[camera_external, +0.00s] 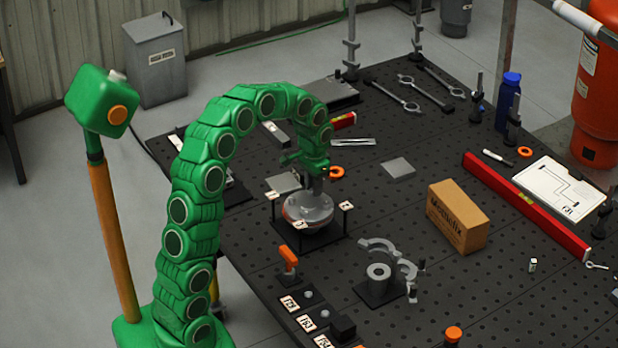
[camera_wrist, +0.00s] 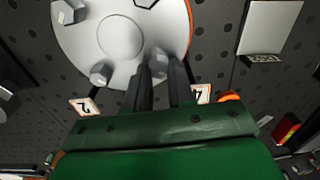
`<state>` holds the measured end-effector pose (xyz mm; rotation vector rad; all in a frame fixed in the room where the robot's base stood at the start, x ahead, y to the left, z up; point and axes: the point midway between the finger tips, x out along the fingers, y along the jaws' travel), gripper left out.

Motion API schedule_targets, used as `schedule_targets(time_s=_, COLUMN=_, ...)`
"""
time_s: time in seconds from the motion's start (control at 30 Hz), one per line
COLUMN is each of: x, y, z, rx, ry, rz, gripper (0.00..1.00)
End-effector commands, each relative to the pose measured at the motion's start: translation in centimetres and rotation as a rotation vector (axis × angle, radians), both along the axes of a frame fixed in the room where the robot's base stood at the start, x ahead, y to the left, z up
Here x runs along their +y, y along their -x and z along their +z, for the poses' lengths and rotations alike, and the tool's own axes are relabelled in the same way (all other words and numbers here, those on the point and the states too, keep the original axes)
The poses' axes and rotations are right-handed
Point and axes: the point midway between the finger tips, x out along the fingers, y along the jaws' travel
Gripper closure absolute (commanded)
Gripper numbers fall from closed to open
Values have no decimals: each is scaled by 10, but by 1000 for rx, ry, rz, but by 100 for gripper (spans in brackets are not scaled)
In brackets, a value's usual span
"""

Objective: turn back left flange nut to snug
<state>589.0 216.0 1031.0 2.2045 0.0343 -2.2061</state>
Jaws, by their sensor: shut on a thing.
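The round grey flange (camera_external: 306,212) sits on a dark stand with small number tags around it. In the wrist view the flange (camera_wrist: 120,38) fills the upper left, with an orange-red edge on its right side. Hex nuts show on its face, one at the left (camera_wrist: 101,73) and one at the upper left (camera_wrist: 68,12). My gripper (camera_external: 313,188) reaches down onto the flange from above. In the wrist view its two dark fingers (camera_wrist: 160,68) are closed on a flange nut (camera_wrist: 157,57) near the rim, which they largely hide. I cannot tell how tight the nut is.
A cardboard box (camera_external: 457,217) stands to the right on the perforated table. A grey cylinder (camera_external: 379,272) and an orange-handled tool (camera_external: 288,260) stand in front. A red level (camera_external: 525,205) lies at the far right. Table space between flange and box is mostly clear.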

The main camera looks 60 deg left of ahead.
Motion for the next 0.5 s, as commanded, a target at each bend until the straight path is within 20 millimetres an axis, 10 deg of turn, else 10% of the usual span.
schedule_targets(time_s=0.5, x=0, y=-1, z=2, rx=-5, ry=-1, rz=-32, gripper=100)
